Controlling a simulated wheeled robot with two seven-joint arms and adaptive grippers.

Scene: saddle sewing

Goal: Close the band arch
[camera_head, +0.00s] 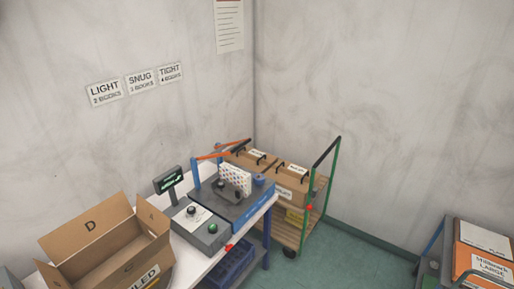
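The machine that seems to carry the band arch is a grey and blue unit (247,207) on the white table. A blue post (195,172) rises at its back left. An orange bar (211,156) extends from near the post's top toward the right and back. I cannot tell for sure whether this bar is the arch, or how far open it is. A white dotted block (235,178) stands upright on the machine, with dark knobs in front of it. Neither of my grippers is in view.
An open cardboard box (88,262) fills the table's left. A cart (306,222) with boxes stands behind. Green floor (345,250) is clear at right.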

